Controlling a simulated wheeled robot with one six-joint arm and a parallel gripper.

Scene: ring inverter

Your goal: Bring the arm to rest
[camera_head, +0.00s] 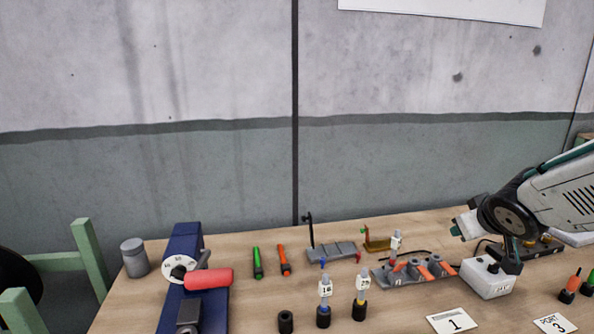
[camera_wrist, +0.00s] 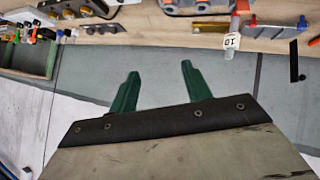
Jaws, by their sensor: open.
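My arm reaches in from the right edge of the head view. My gripper (camera_head: 463,218) is above the back right of the workbench (camera_head: 270,225), pointing left. In the wrist view its two green fingers (camera_wrist: 160,70) stand wide apart. Nothing is between them. They look clear of the bench items, which lie farther up in that view.
Below my arm are a white box (camera_head: 488,278) and a grey holder with orange parts (camera_head: 415,270). Tagged pegs (camera_head: 325,292) stand front centre. A blue device with a red roller (camera_head: 208,279) stands left. The grey wall (camera_head: 200,180) rises behind.

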